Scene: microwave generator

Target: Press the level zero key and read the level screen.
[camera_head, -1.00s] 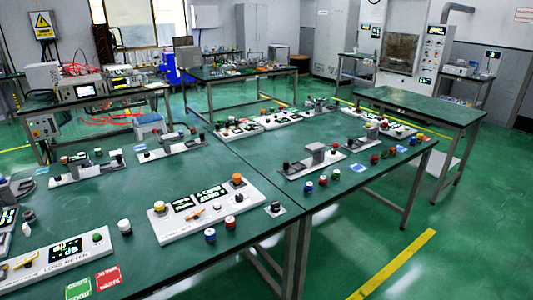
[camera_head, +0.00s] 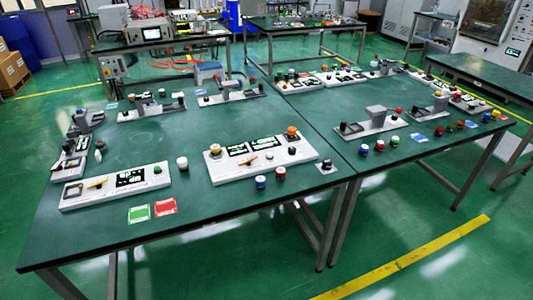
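My gripper is not in view. Several white instrument panels lie on the green tables, and I cannot tell which one carries the level zero key. The front left panel (camera_head: 114,187) has a dark screen with light digits (camera_head: 130,178), a green button (camera_head: 157,170) and a yellow lever (camera_head: 97,183). The larger panel (camera_head: 225,172) to its right has two lit dark screens, one at its left (camera_head: 237,150) and one at its right (camera_head: 268,144). It also has an orange knob (camera_head: 291,131) and an orange lever (camera_head: 249,161). Labels and digits are too small to read.
A green card (camera_head: 139,214) and a red card (camera_head: 164,207) lie in front of the front left panel. A white-topped knob (camera_head: 182,163), a blue knob (camera_head: 260,181) and a red knob (camera_head: 280,173) stand nearby. Bare tabletop (camera_head: 85,235) lies at the front left.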

